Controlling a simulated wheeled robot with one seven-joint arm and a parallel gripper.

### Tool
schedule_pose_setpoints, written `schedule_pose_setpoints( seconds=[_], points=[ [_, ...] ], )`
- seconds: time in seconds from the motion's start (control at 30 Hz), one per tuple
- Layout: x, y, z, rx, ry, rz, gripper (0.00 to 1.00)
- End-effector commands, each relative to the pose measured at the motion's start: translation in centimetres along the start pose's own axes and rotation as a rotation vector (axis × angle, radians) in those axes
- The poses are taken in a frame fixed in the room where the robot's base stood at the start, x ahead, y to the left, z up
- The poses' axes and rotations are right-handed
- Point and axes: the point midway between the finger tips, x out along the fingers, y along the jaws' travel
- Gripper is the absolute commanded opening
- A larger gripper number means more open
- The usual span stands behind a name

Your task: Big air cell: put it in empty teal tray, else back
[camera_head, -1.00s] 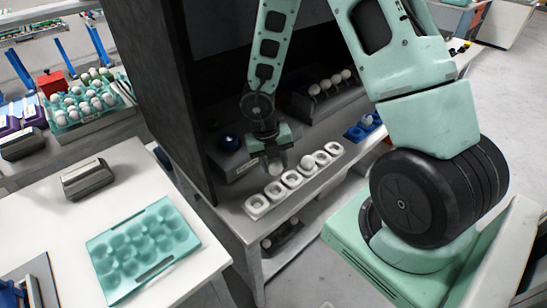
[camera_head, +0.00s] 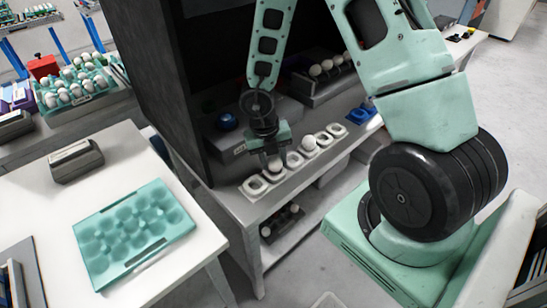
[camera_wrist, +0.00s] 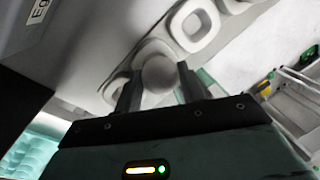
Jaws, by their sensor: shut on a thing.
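My gripper (camera_head: 271,150) is at the row of white ring-shaped cups on the bench. It is shut on a white egg (camera_wrist: 158,73), which shows between the two dark fingers in the wrist view. In the head view the held egg (camera_head: 275,164) is at the second cup from the left. I cannot tell whether it touches the cup.
A filled teal egg tray (camera_head: 88,97) stands at the back left. A dark grey device (camera_head: 76,161) sits behind the empty tray. The dark booth wall (camera_head: 160,100) rises left of my gripper. More eggs (camera_head: 328,66) stand in a rack behind.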

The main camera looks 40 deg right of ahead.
Motion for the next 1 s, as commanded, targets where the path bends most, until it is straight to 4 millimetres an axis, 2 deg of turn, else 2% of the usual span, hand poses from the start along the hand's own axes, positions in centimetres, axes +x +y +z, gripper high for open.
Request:
schedule_pose_setpoints(
  seconds=[0.97, 1.0],
  points=[
    [0.9, 0.2, 0.0, 0.001, 0.0, 0.0, 0.33],
    [0.9, 0.2, 0.0, 0.001, 0.0, 0.0, 0.51]
  ],
)
